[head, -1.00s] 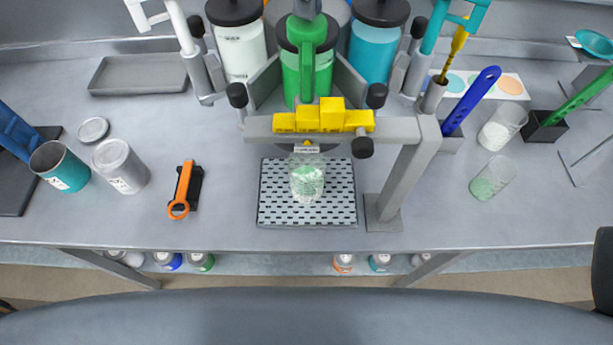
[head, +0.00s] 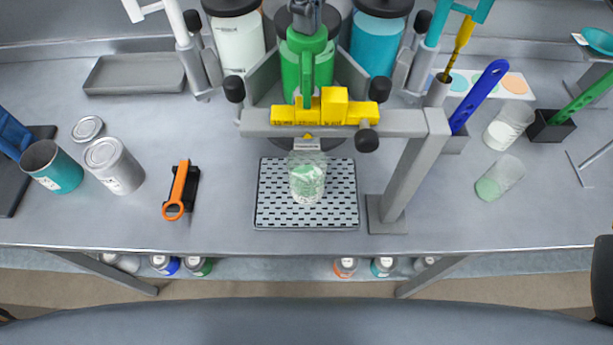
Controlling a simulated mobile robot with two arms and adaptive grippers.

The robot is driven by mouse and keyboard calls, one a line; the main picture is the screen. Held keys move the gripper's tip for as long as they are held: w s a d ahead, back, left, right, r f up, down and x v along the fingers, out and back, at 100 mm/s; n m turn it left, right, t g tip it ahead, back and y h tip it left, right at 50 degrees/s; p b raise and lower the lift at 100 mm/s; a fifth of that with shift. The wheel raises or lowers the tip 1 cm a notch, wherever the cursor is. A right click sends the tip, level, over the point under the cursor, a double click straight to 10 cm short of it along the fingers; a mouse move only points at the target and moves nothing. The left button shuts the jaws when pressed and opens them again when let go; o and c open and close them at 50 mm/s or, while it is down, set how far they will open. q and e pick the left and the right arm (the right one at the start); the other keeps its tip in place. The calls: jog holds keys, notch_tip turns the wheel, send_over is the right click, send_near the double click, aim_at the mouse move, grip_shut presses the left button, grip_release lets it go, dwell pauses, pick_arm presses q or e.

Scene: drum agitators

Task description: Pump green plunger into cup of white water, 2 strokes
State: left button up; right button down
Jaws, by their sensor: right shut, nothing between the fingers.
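The green plunger (head: 306,50) sits on top of the middle rear container, with its spout pointing down toward the front. My right gripper (head: 305,16) is at the top edge of the head view, right above the plunger's head. It is shut with nothing between its fingers; whether it touches the plunger I cannot tell. A clear cup (head: 307,182) with pale green and white contents stands on the perforated tray (head: 340,215), below the grey crossbar. My left gripper is not in view.
Yellow blocks (head: 335,105) sit on the grey crossbar (head: 400,123). White (head: 240,45) and teal (head: 375,45) containers flank the plunger. A blue-handled tool (head: 480,95) stands at the right post. An orange-handled tool (head: 178,185) lies left of the tray.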

jog(key=shift+r, duration=0.1)
jog(key=shift+r+p, duration=1.9)
jog(key=shift+r, duration=0.4)
notch_tip(320, 180, up, 6)
jog(key=p, duration=0.4)
jog(key=shift+p, duration=0.4)
